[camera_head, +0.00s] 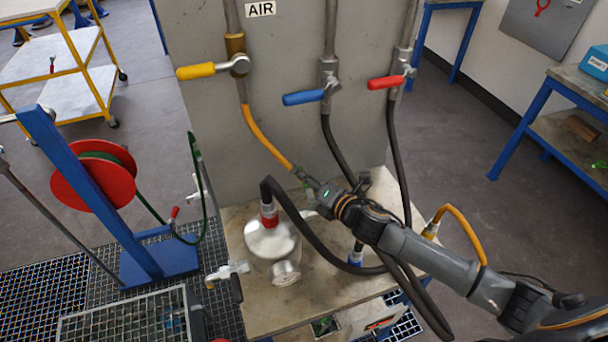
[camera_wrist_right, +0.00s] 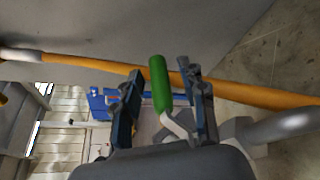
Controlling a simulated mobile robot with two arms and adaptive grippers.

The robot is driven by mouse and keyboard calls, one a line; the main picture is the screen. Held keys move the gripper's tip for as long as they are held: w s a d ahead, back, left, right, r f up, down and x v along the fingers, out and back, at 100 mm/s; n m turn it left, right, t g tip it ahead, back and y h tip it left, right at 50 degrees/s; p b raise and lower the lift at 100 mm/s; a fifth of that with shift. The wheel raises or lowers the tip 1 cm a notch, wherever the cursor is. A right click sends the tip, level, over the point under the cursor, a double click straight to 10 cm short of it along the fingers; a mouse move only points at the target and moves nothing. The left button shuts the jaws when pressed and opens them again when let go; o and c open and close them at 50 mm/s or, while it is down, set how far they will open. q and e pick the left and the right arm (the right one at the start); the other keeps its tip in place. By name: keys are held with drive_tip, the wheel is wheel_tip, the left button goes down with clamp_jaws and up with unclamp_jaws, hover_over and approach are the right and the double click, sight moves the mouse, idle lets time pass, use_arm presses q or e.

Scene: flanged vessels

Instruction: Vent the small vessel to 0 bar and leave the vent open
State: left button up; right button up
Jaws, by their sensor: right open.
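The small silver vessel (camera_head: 272,241) stands on the bench with a red-collared hose fitting (camera_head: 268,212) on top. A round gauge (camera_head: 285,273) is at its front; its reading is too small to tell. My right gripper (camera_head: 306,180) is above and behind the vessel, by the yellow hose. In the right wrist view, my right gripper (camera_wrist_right: 160,95) is open, with a green valve handle (camera_wrist_right: 159,83) on a pale bent stem between its fingers. I cannot tell whether they touch it. My left gripper is not in view.
A panel (camera_head: 205,120) behind the bench carries yellow (camera_head: 196,71), blue (camera_head: 304,98) and red (camera_head: 385,82) valve handles. The yellow hose (camera_head: 264,138) and black hoses (camera_head: 397,165) hang close around my right arm. A red hose reel (camera_head: 75,195) stands at left.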

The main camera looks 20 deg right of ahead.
drive_tip(key=shift+w+a+f, duration=0.1)
drive_tip(key=shift+w, duration=0.15)
clamp_jaws()
